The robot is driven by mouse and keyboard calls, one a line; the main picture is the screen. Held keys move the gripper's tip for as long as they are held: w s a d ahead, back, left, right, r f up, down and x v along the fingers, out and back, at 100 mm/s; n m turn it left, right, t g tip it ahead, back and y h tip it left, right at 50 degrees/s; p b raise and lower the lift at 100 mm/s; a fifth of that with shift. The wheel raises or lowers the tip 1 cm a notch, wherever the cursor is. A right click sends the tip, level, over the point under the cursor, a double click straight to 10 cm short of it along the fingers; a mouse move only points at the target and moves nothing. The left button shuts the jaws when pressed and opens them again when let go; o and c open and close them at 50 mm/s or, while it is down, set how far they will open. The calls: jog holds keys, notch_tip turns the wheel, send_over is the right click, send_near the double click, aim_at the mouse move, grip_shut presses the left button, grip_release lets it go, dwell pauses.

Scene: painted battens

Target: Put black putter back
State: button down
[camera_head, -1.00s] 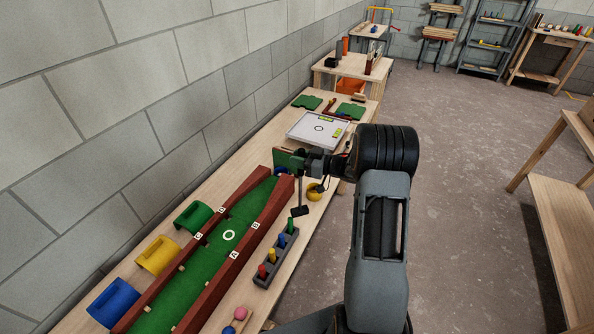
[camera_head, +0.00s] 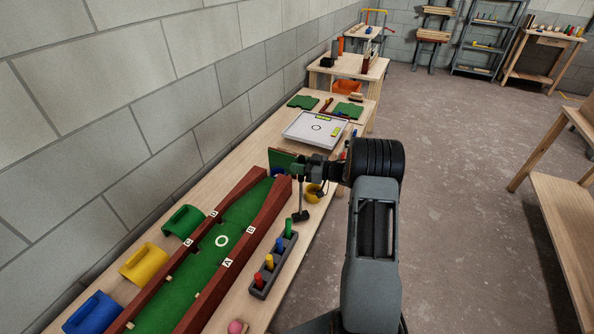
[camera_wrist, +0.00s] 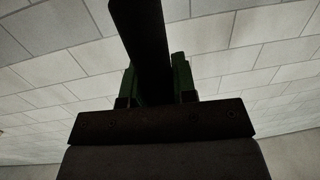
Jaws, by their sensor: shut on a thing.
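The black putter (camera_head: 300,216) hangs from my gripper (camera_head: 301,172), shaft roughly upright and head down. Its head shows above the near side of the bench, just beyond the peg rack; whether it touches the bench I cannot tell. In the wrist view, the dark putter handle (camera_wrist: 146,40) rises between the green-tipped fingers of my gripper (camera_wrist: 156,85), which are shut on it. The spot where the putter belongs cannot be made out.
A red-walled green putting lane (camera_head: 221,241) runs along the bench. A white tray (camera_head: 296,135) lies farther back.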

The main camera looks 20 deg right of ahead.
jog(key=shift+f, duration=0.25)
jog(key=shift+f, duration=0.1)
jog(key=c, duration=0.9)
grip_release()
